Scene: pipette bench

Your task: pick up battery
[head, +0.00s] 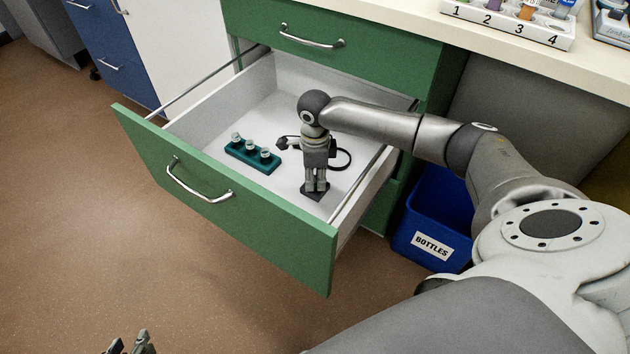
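My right gripper (316,183) points straight down inside the open drawer (222,204). Its fingertips are at a small dark block (314,194) on the drawer floor, which may be the battery. The fingers hide part of the block, and I cannot tell whether they grip it or only stand around or above it. My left gripper (130,346) shows only its fingertips at the bottom left edge, apart, with nothing seen between them.
The drawer walls are close on the right. A blue bottles bin (434,220) stands right of the drawer. A numbered rack (507,24) is on the counter.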

